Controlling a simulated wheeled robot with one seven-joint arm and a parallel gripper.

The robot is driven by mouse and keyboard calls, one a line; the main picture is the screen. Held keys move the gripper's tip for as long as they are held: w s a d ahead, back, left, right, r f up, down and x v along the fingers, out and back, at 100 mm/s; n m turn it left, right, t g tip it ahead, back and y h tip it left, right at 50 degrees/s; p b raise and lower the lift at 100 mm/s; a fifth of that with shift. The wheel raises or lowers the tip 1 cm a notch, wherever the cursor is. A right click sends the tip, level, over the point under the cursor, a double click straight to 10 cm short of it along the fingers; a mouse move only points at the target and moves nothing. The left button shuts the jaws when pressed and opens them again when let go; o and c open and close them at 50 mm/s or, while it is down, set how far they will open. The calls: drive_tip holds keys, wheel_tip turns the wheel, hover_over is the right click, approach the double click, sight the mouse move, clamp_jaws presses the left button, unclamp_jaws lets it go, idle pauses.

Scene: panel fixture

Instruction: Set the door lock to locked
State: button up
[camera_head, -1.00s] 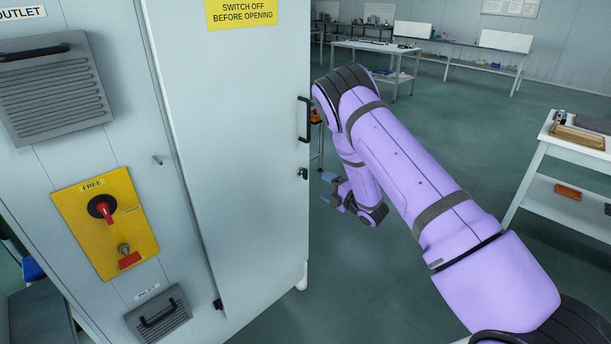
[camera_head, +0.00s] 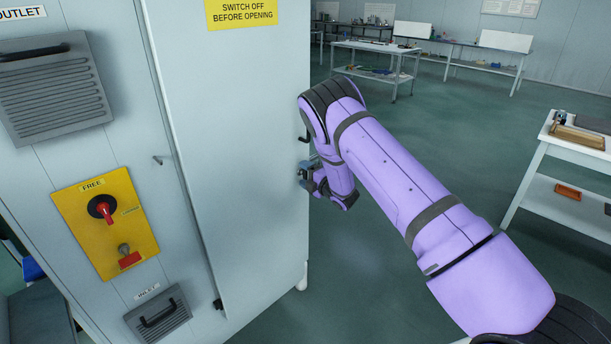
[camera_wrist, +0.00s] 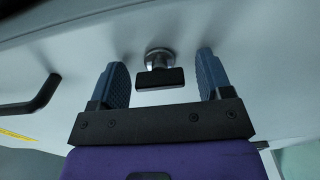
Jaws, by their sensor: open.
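The door lock is a small dark thumb-turn on a round metal base (camera_wrist: 160,75), seen in the wrist view on the pale door (camera_wrist: 240,40). My gripper (camera_wrist: 160,80) is open, with one blue-grey finger on each side of the lock's dark turn piece and a gap on both sides. In the head view my gripper (camera_head: 306,174) is at the door's right edge, and the lock is mostly hidden there. The door (camera_head: 235,150) stands as a broad pale panel with a yellow "switch off before opening" sign (camera_head: 241,12).
A dark door handle (camera_wrist: 32,95) is left of the lock in the wrist view. On the cabinet are a yellow switch plate (camera_head: 105,222) with a red knob and an outlet vent (camera_head: 52,90). A white table (camera_head: 570,145) stands at right, with open floor between.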

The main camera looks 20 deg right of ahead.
drive_tip(key=c, duration=0.9)
drive_tip(key=m, duration=0.4)
drive_tip(key=shift+d+m, duration=0.1)
drive_tip(key=shift+m, duration=0.2)
drive_tip(key=m, duration=0.4)
drive_tip(key=shift+m, duration=0.3)
drive_tip(key=m, duration=0.4)
drive_tip(key=shift+m, duration=2.4)
